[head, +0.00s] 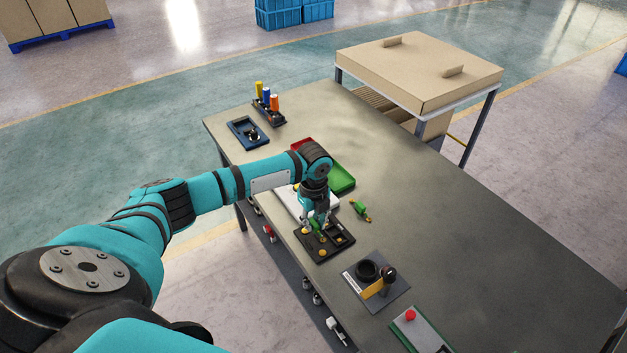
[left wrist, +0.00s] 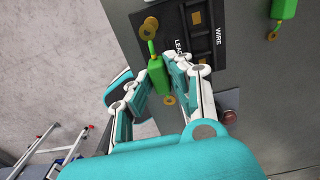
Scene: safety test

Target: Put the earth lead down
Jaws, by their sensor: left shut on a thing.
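My left gripper (head: 317,222) is shut on a green lead (left wrist: 158,76) with brass ring ends, which also shows between the fingers in the head view (head: 316,232). The gripper points down over the black tray (head: 341,251) near the table's front edge. In the left wrist view the tray (left wrist: 214,60) bears the words LEAD and WIRE, and the lead is beside the LEAD marking. I cannot tell whether the lead touches the tray. A second green piece (head: 361,210) with brass ends lies loose on the table, right of the tray. My right gripper is not in view.
A red and green bin (head: 342,181) and a white board lie behind the gripper. The table's right half (head: 480,230) is clear.

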